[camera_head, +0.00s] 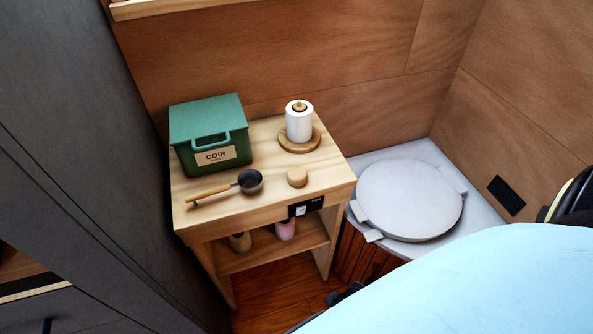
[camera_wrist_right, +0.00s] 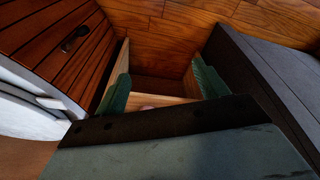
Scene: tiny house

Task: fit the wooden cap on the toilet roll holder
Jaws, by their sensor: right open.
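The wooden cap (camera_head: 297,177) is a small round light-wood piece lying on the small wooden table (camera_head: 270,207), near its front right. The toilet roll holder (camera_head: 313,143) stands upright behind it, with a round wooden base. A white roll (camera_head: 299,126) is on it, and the top of its wooden post shows in the roll's centre. The cap is apart from the holder. My right gripper (camera_wrist_right: 162,88) shows in the right wrist view with its green fingers wide apart and nothing between them. My left gripper is not in view.
A green box labelled COIR (camera_head: 208,134) stands at the table's back left. A scoop (camera_head: 249,181) lies in front of it. Pink and tan containers stand on the lower shelf (camera_head: 258,258). A toilet with a round grey lid (camera_head: 409,199) is to the right. Grey panelling (camera_head: 90,130) borders the left.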

